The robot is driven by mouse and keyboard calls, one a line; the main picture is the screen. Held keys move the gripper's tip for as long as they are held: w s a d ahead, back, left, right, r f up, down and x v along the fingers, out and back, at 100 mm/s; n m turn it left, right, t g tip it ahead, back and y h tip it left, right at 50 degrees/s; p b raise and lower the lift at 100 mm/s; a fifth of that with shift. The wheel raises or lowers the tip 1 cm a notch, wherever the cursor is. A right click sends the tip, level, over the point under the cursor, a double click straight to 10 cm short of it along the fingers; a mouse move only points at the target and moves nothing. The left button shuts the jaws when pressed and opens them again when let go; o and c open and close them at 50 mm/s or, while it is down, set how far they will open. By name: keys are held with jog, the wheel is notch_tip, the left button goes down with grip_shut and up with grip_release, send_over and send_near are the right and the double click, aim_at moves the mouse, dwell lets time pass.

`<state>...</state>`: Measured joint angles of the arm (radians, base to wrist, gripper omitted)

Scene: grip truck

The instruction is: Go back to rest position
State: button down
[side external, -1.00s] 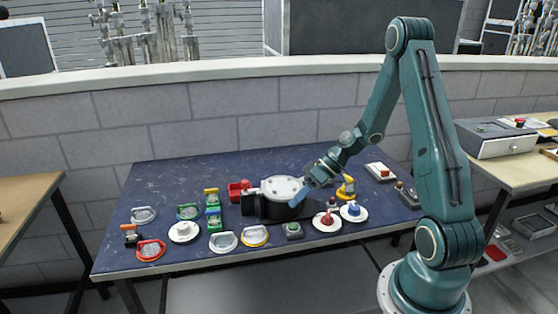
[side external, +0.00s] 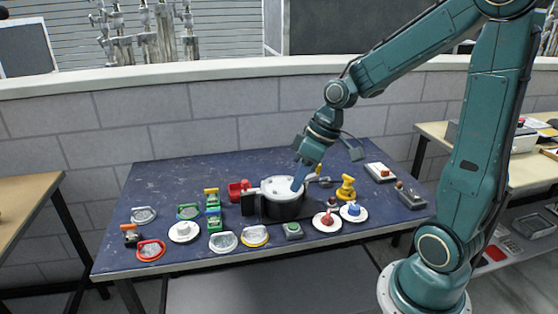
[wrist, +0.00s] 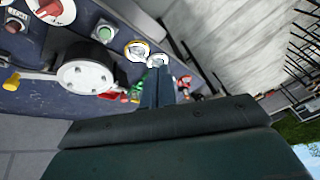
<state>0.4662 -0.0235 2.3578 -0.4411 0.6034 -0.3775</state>
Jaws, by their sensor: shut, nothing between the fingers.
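My gripper (side external: 299,178) is shut and empty. In the side external view it points down, its tip in front of or just over the lid of a black pot-like device with a white round top (side external: 281,190); I cannot tell whether they touch. In the wrist view my gripper (wrist: 158,86) shows as narrow blue-grey fingers at the centre, with the white round top (wrist: 86,78) to their left. A yellow knob-like part (side external: 346,188) stands to the right of the pot.
The blue table (side external: 160,175) holds a red part (side external: 238,190), green handles (side external: 212,204), a green button box (side external: 292,231), white discs with a red knob (side external: 327,221) and a blue knob (side external: 353,212), and several ring-shaped pieces. A grey brick wall (side external: 210,135) stands behind. The back left of the table is clear.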

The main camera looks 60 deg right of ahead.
jog(key=s+a+r+m+t+h, duration=0.1)
jog(key=s+a+r, duration=0.1)
jog(key=s+r, duration=0.2)
jog(key=s+a+r+m+t+h, duration=0.1)
jog(key=s+a+r, duration=0.1)
jog(key=s+r, duration=0.3)
jog(key=shift+s+a+r+h, duration=0.15)
jog(key=shift+s+a+h, duration=0.2)
jog(key=shift+s, duration=1.45)
jog(key=c, duration=2.1)
grip_release()
jog(key=shift+d, duration=0.1)
